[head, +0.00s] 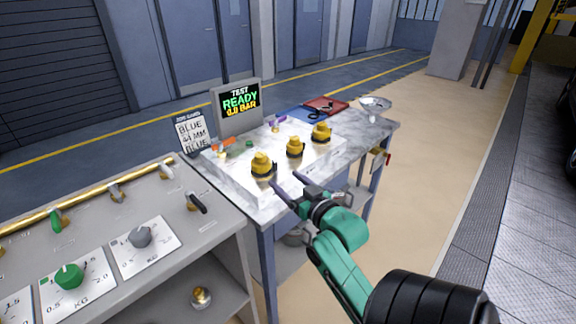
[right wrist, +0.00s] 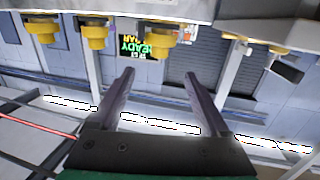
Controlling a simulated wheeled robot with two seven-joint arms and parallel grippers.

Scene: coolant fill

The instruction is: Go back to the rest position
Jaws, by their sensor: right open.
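My right gripper (head: 284,179) is at the front edge of the marble-topped bench (head: 365,140) in the head view, its teal arm reaching in from the lower right. Its two fingers are apart with nothing between them; the right wrist view also shows the empty gap of the gripper (right wrist: 158,75). The nearest yellow fitting (head: 262,164) stands on the bench just beyond the fingertips, apart from them as far as I can tell. My left gripper is in neither view.
Two more yellow fittings (head: 296,147) (head: 321,131) stand in a row. Behind are a test screen (head: 239,101) reading READY and a sign (head: 192,133). A grey console (head: 115,215) with knobs stands left. The floor (head: 415,165) right of the bench is clear.

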